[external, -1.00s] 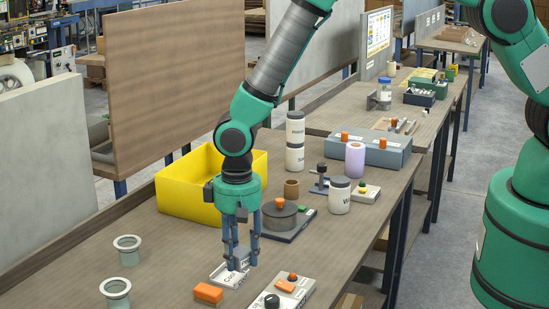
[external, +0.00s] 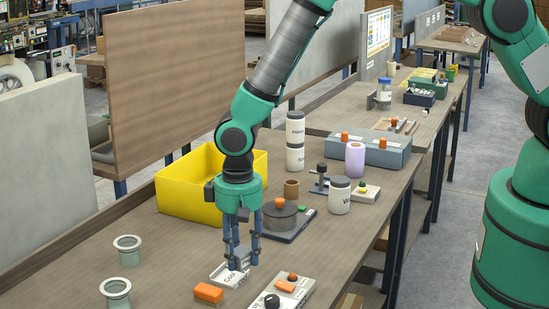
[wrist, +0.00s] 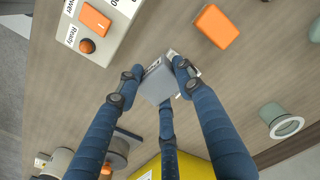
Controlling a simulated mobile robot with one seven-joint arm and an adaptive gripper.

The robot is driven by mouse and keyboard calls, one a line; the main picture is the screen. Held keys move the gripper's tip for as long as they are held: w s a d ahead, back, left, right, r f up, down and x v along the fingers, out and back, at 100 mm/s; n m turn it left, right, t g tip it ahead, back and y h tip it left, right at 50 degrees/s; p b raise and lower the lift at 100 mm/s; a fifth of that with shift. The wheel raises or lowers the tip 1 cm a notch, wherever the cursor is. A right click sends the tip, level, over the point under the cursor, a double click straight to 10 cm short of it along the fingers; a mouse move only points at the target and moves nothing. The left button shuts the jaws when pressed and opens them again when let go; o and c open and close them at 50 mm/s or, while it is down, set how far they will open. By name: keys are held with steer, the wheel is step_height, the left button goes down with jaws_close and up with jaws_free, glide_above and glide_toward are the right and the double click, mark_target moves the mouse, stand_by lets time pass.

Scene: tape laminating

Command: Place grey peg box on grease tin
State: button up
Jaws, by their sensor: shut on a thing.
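The grey peg box (external: 243,257) is a small grey block between the fingers of my gripper (external: 242,264). It also shows between the blue fingertips in the wrist view (wrist: 157,84). My gripper is shut on it, low over a white labelled plate (external: 219,276); I cannot tell whether the box touches the plate. No readable label marks the grease tin. A white jar with a grey lid (external: 339,197) and a round dark-grey tin-like body (external: 279,217) on a dark base stand behind and to the right of my gripper.
A yellow bin (external: 190,200) stands behind left. An orange block (external: 208,293) and a white panel with orange parts (external: 293,290) lie in front. Two pale green flanged rings (external: 127,249) are at left. Bare wood lies left of my gripper.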

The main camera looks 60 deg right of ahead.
mark_target(240, 251)
step_height(240, 251, up, 10)
steer(key=shift+r, duration=0.15)
steer(key=w+d+m+b, duration=0.1)
steer(key=w+d+m, duration=0.35)
steer(key=d, duration=0.85)
steer(key=w+d+m+b, duration=0.1)
steer(key=w+d+m, duration=0.4)
steer(key=d, duration=0.8)
steer(key=w+d+m+b, duration=0.1)
steer(key=w+d+m, duration=0.35)
steer(key=d, duration=0.85)
steer(key=w+d+m, duration=0.2)
steer(key=d, duration=1.2)
steer(key=shift+s+d+f, duration=0.1)
steer(key=shift+s+f, duration=0.05)
steer(key=shift+f, duration=2.35)
steer(key=shift+w+d+f, duration=0.25)
steer(key=shift+w+d, duration=0.55)
steer(key=shift+w, duration=1.75)
steer(key=shift+w+d+f, duration=0.25)
steer(key=shift+w+d, duration=0.55)
steer(key=shift+w, duration=1.75)
steer(key=shift+w+d+f, duration=0.25)
steer(key=shift+w+d, duration=0.55)
steer(key=shift+w, duration=1.75)
